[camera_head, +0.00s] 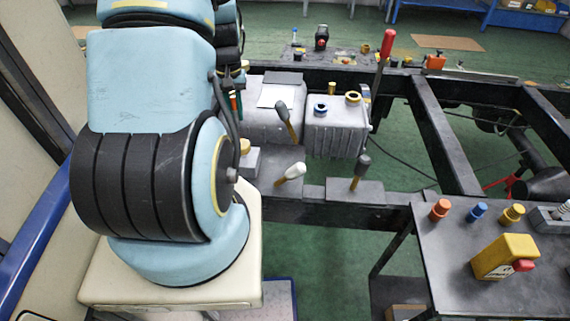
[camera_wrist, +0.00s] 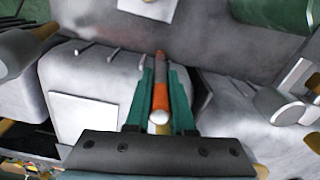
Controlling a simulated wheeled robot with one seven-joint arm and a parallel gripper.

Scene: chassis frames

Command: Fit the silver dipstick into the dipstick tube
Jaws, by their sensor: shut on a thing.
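My gripper (camera_wrist: 160,95) shows in the wrist view with its two teal fingers closed around a slim rod. This rod, which I take for the silver dipstick (camera_wrist: 159,117), has a pale silver rounded end towards the camera and an orange length beyond it. Its far end points away, over grey metal housings. In the head view my gripper (camera_head: 235,103) is mostly hidden behind my arm, with only bits of teal and orange showing left of the grey tank. I cannot tell which opening is the dipstick tube.
A grey tank (camera_head: 335,138) has blue and yellow necks on top. Levers with a white knob (camera_head: 293,171), dark knobs and a tall red handle (camera_head: 387,43) stand around it. A dark table (camera_head: 450,285) at the right bears a yellow jug (camera_head: 505,257) and several coloured caps.

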